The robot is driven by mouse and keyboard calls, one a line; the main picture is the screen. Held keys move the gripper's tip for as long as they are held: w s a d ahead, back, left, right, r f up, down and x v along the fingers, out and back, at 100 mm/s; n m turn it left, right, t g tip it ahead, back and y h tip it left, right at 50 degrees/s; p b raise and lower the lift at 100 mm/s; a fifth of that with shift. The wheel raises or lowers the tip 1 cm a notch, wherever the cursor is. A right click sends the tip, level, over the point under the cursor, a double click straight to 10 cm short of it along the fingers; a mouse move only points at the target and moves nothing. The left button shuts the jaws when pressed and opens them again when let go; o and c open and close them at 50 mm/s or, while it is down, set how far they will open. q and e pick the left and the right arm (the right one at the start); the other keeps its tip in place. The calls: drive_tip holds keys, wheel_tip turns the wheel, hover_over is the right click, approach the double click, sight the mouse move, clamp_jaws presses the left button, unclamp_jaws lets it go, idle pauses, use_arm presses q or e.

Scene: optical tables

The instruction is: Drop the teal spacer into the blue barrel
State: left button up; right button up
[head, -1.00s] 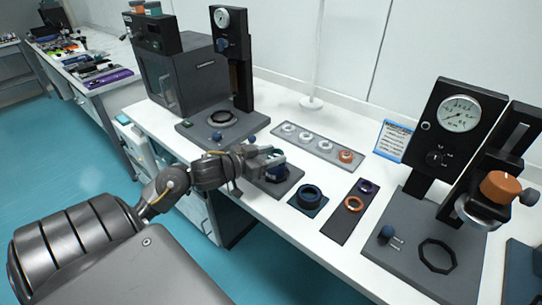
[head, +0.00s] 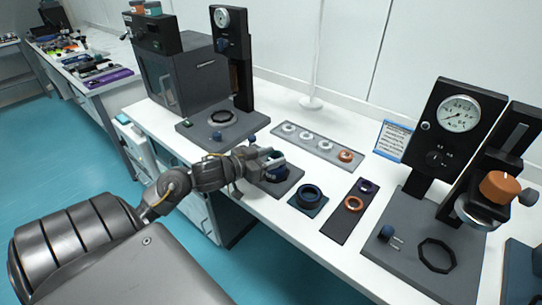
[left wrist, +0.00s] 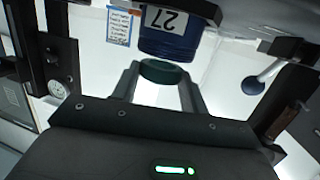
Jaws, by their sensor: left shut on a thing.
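The blue barrel (head: 279,175) stands on a small dark base on the white table in the head view, partly hidden by my left gripper (head: 272,158). The barrel (left wrist: 168,44) also shows in the left wrist view, where its white label with "27" appears upside down. The left gripper (left wrist: 160,82) is shut on the teal spacer (left wrist: 163,71), a dark teal ring between its fingertips. In that inverted view the spacer lies just at the barrel's open end; I cannot tell whether they touch. The spacer is hard to make out in the head view. My right gripper is out of view.
A grey tray (head: 311,146) with white rings and an orange ring lies behind. Gauge presses stand at the back (head: 232,65) and right (head: 437,130).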

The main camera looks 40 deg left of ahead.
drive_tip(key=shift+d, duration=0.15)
use_arm(q)
drive_tip(key=shift+f, duration=0.2)
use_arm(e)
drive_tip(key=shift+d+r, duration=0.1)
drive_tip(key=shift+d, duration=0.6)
use_arm(q)
drive_tip(key=shift+f, duration=0.15)
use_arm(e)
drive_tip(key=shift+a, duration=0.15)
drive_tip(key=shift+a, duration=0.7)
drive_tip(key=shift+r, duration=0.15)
use_arm(q)
drive_tip(key=shift+p, duration=0.4)
drive_tip(key=shift+f, duration=0.1)
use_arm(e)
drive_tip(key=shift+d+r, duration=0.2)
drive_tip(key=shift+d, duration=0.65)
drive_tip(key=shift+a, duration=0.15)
